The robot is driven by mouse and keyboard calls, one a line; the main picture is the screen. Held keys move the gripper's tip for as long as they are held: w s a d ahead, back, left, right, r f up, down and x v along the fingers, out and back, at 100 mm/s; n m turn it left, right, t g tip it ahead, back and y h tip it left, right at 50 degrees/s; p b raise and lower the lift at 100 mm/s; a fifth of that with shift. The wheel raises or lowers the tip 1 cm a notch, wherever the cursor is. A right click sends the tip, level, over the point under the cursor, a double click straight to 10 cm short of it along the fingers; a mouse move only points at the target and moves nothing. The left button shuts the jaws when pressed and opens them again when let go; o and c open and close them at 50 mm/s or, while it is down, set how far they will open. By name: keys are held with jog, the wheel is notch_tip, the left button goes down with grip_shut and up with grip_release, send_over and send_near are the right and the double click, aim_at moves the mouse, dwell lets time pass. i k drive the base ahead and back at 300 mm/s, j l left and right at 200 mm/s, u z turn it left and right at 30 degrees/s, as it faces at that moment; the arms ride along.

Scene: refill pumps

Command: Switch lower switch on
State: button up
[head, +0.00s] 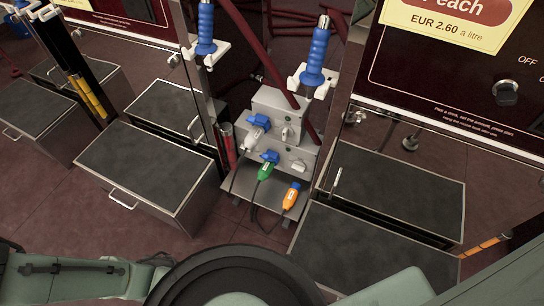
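Two grey metal boxes are stacked between the machines in the head view. The upper box (277,104) has a small light switch knob (286,134) on its right front. The lower box (296,147) has a similar small knob, the lower switch (299,165), at its right front. Its on or off position is too small to tell. A white plug (253,136) sits at the upper box's blue socket, and a green plug (266,171) at the lower one's. My gripper is not in view; only green and black parts of my body show along the bottom.
An orange plug (291,196) is on the plate below the boxes. Blue-handled nozzles (319,52) hang above. Dark-topped drawers (150,176) jut out at left, others (365,250) at right. A right panel has an OFF-marked knob (507,92). Black cables hang in front.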

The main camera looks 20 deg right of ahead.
aim_at(298, 165)
jog(key=z, duration=0.8)
jog(key=k+j, duration=0.25)
jog(key=k, duration=0.25)
jog(key=k+j+z, duration=0.1)
jog(key=k+j, duration=0.2)
jog(key=k, duration=0.25)
jog(key=i+l, duration=0.25)
jog(key=i, duration=0.25)
